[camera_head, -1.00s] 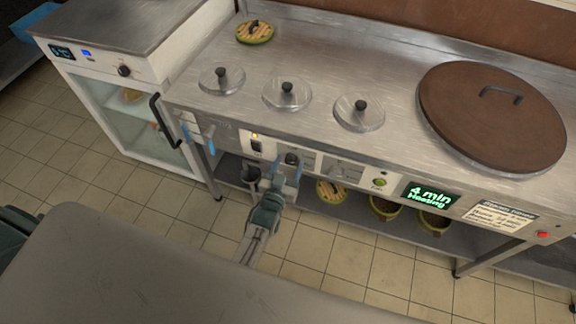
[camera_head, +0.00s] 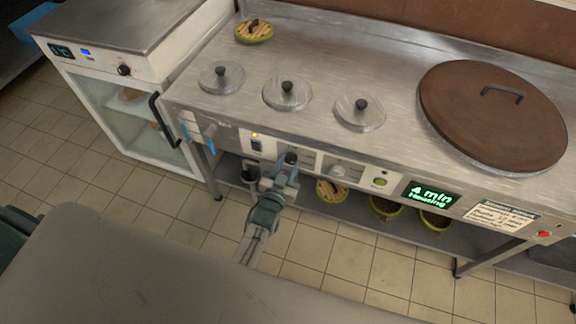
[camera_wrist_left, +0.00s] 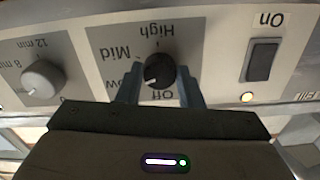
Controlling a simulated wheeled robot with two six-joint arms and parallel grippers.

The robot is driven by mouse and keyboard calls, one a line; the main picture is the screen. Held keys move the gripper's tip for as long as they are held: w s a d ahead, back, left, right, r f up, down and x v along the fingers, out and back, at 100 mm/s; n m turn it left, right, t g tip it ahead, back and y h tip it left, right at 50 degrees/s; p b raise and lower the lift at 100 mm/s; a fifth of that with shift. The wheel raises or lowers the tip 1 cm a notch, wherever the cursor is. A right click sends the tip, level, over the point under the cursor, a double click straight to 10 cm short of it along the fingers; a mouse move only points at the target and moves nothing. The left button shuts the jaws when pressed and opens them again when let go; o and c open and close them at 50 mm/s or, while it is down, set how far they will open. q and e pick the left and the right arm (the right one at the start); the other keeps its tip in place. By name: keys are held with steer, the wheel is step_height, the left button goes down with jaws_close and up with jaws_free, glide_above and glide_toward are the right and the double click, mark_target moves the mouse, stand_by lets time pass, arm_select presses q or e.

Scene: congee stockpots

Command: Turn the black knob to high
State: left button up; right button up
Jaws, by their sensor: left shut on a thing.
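The black knob (camera_wrist_left: 160,70) is on the front panel (camera_head: 310,166) of the steel counter. It also shows in the head view (camera_head: 290,158). Part of the Low label is hidden by a finger. My right gripper is not in view.
A black On switch (camera_wrist_left: 262,60) with a lit lamp (camera_wrist_left: 247,97) is beside the knob. A grey timer knob (camera_wrist_left: 41,82) is on the other side. A green screen (camera_head: 431,194) reads 4 min Heating. A brown lid (camera_head: 490,115) covers the large pot.

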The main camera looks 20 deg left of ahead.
arm_select(q)
steer(key=m+b, duration=0.4)
steer(key=m, duration=0.5)
steer(key=shift+f, duration=0.1)
steer(key=m+b, duration=0.2)
steer(key=m, duration=0.5)
steer(key=shift+a+b, duration=0.1)
steer(key=shift+b, duration=0.2)
steer(key=m+b, duration=0.1)
steer(key=m, duration=0.5)
steer(key=shift+r, duration=0.2)
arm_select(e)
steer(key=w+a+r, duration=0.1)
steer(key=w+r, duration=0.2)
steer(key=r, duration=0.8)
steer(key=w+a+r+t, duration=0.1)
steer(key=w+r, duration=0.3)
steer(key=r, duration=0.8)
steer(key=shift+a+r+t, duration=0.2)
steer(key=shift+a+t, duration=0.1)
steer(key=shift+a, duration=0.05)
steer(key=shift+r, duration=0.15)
arm_select(q)
steer(key=o, duration=1)
